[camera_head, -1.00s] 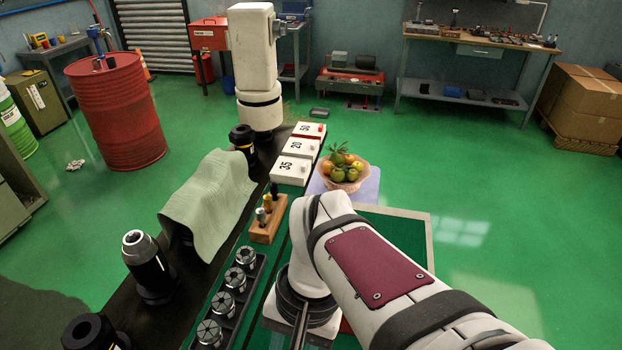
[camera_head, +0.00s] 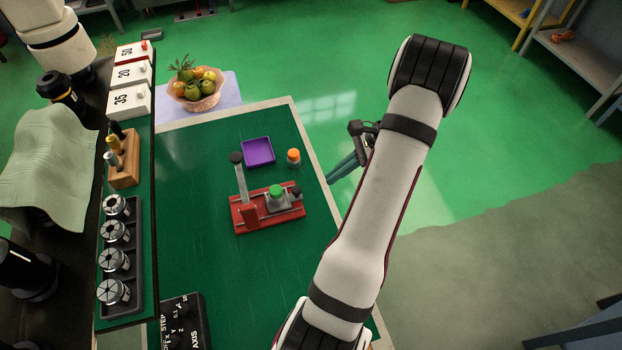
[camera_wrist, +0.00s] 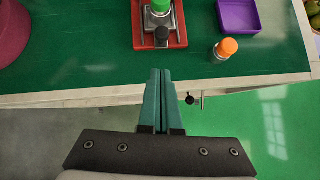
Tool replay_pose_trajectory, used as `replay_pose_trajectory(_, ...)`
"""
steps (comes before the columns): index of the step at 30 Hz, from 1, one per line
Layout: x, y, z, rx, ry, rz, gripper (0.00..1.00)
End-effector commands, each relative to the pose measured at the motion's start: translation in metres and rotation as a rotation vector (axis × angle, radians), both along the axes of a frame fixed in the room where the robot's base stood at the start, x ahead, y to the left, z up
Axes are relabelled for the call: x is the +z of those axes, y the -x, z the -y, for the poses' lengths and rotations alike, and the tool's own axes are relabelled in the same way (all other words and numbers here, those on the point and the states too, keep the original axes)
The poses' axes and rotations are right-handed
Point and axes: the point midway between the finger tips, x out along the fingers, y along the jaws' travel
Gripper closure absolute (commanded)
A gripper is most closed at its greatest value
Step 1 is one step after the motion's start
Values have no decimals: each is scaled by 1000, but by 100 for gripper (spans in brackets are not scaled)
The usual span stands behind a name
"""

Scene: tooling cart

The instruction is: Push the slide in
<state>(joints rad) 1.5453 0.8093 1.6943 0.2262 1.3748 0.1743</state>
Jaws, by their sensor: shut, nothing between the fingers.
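A red fixture (camera_head: 240,216) stands on the green mat. It carries a grey slide (camera_head: 279,203) with a green round top and a black knob (camera_head: 296,191) at its right end. An upright grey lever (camera_head: 241,185) with a black ball stands at the fixture's left. In the wrist view the slide's green top (camera_wrist: 160,6) is cut by the upper edge, and the knob (camera_wrist: 161,38) points toward my gripper (camera_wrist: 160,72). My gripper, with teal fingers, is shut and empty, apart from the knob. In the head view my gripper (camera_head: 330,180) is right of the fixture, by the bench edge, partly behind my arm.
A purple tray (camera_head: 258,152) and an orange-topped cylinder (camera_head: 293,157) stand behind the fixture. A wooden tool block (camera_head: 124,172), a rack of collets (camera_head: 134,275) and a black control panel (camera_head: 190,320) lie to the left and front. The mat left of the fixture is clear.

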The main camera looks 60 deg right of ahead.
Motion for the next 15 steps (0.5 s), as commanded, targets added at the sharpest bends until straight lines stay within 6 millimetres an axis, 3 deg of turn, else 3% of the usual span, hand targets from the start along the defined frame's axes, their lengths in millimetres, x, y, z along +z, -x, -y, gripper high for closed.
replay_pose_trajectory(3, -19, -13, -10, 3, -3, -1, 100)
replay_pose_trajectory(9, -22, -37, -27, 2, 2, -1, 100)
replay_pose_trajectory(15, -23, -43, -32, 0, 2, -1, 100)
